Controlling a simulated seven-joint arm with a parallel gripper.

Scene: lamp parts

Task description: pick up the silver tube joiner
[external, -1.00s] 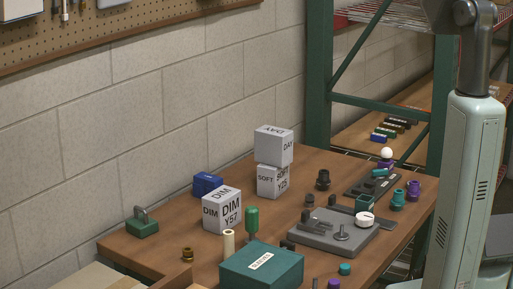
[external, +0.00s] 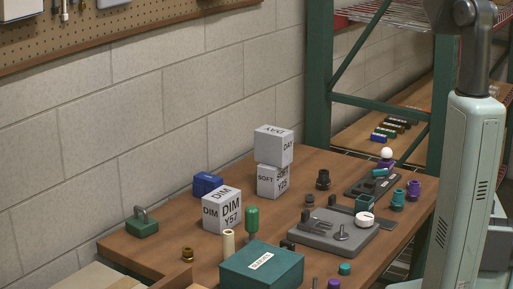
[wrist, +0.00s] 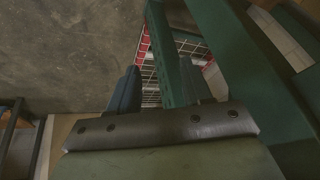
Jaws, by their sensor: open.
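I cannot make out a silver tube joiner for certain in either view. Similar small collar-shaped parts stand on the wooden bench: a brass one (external: 187,254), a black one (external: 323,180), a teal one (external: 397,201) and a purple one (external: 413,190). A small dark grey part (external: 309,201) sits near the grey fixture (external: 325,241). My gripper (wrist: 162,88) shows only in the wrist view, its two blue-grey fingers apart with nothing seen between them. It faces the shelf frame and floor, and none of the bench parts show there.
Lettered grey boxes (external: 222,211) and a two-box stack (external: 273,145) stand on the bench. A green shelf post (external: 319,75) rises behind the bench.

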